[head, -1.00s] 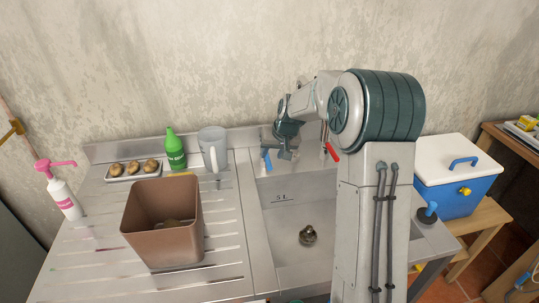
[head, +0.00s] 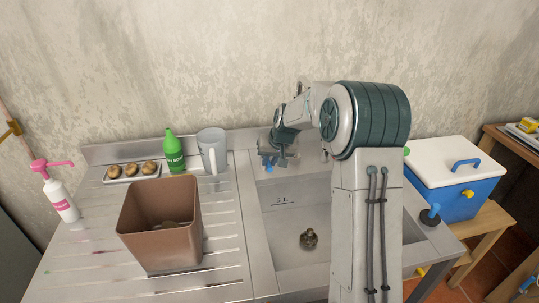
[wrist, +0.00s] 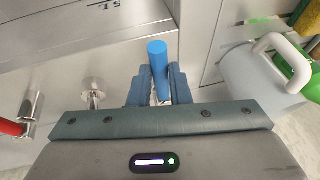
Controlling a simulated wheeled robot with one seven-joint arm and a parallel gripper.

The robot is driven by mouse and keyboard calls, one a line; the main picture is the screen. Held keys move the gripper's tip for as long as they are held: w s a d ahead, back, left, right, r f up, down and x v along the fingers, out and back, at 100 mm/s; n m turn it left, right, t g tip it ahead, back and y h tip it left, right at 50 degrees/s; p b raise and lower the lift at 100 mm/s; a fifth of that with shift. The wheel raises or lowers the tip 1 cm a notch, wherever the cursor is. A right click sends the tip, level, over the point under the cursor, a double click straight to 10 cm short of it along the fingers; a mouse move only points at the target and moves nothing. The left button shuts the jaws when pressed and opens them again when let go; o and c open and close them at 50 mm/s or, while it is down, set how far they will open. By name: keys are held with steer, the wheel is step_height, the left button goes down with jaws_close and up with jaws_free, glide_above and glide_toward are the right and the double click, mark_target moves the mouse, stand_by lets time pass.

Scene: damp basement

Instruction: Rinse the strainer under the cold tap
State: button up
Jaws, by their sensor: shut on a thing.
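The strainer seems to be the small round metal piece (head: 309,238) on the floor of the steel sink (head: 290,262); I cannot tell whether it sits in the drain. My gripper (head: 272,160) is at the back wall of the sink, well above and behind that piece. In the wrist view, my gripper (wrist: 158,88) is shut on the blue tap lever (wrist: 158,60), which sticks up between the jaws. A red lever (wrist: 10,126) is at the left edge of the wrist view, beside a chrome fitting (wrist: 31,104). No running water shows.
A brown bin (head: 140,240) stands on the drainboard left of the sink. Behind it are a grey jug (head: 211,143), a green bottle (head: 174,155) and a tray of brown lumps (head: 119,180). A pink-topped pump bottle (head: 62,197) is far left. A blue cooler (head: 470,198) stands right.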

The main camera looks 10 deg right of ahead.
steer(key=shift+w+r+g+p, duration=0.25)
steer(key=shift+r+g+p, duration=0.65)
steer(key=shift+p, duration=2.05)
steer(key=shift+w+f+g+p, duration=0.1)
steer(key=shift+g+p, duration=0.2)
steer(key=shift+p, duration=0.3)
steer(key=shift+f+b, duration=0.15)
steer(key=shift+b, duration=0.15)
steer(key=shift+f+b, duration=0.2)
steer(key=shift+b, duration=0.9)
steer(key=t+b, duration=0.1)
steer(key=b, duration=0.1)
steer(key=f+t+b, duration=0.1)
steer(key=b, duration=0.2)
steer(key=shift+s, duration=0.35)
steer(key=shift+r, duration=0.1)
steer(key=o, duration=0.8)
